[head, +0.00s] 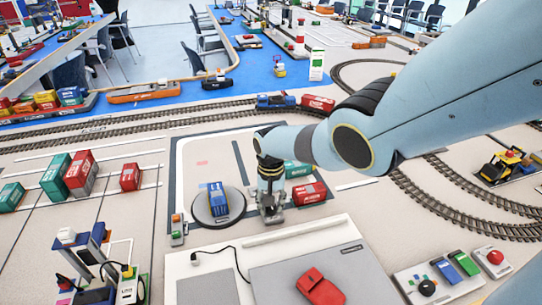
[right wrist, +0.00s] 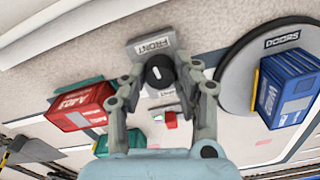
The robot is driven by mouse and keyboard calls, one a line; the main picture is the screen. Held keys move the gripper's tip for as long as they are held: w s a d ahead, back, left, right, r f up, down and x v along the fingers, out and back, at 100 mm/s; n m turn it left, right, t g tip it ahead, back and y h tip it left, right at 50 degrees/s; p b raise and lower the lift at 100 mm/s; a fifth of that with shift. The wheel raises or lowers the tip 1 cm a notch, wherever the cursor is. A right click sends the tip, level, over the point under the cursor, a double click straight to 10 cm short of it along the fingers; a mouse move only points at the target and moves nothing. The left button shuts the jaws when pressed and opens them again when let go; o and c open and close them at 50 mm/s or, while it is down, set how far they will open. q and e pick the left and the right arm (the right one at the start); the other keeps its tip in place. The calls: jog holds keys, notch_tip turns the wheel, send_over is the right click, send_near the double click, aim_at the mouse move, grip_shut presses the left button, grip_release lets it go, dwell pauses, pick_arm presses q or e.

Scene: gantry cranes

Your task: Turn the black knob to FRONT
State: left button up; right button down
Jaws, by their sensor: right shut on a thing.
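My right gripper (head: 270,213) reaches down to the floor panel beside the round turntable. In the right wrist view its two fingers (right wrist: 160,76) are closed on either side of the black knob (right wrist: 158,70). The knob has a small white mark on its top. A grey plate (right wrist: 150,46) reading FRONT lies just beyond the knob, and another lettered plate lies on its near side, partly hidden. I cannot tell exactly which way the mark points. My left gripper is not in view.
The grey turntable (head: 219,219) carries a blue container (head: 217,199) left of the gripper. A red container (head: 309,193) and a green one (head: 298,169) stand close on the right. A separate control box with another black knob (head: 427,287) sits at front right.

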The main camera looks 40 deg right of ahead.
jog(key=shift+w+m, duration=0.1)
jog(key=shift+m, duration=0.2)
jog(key=c, duration=1)
grip_release()
notch_tip(320, 180, up, 12)
dwell(0.5)
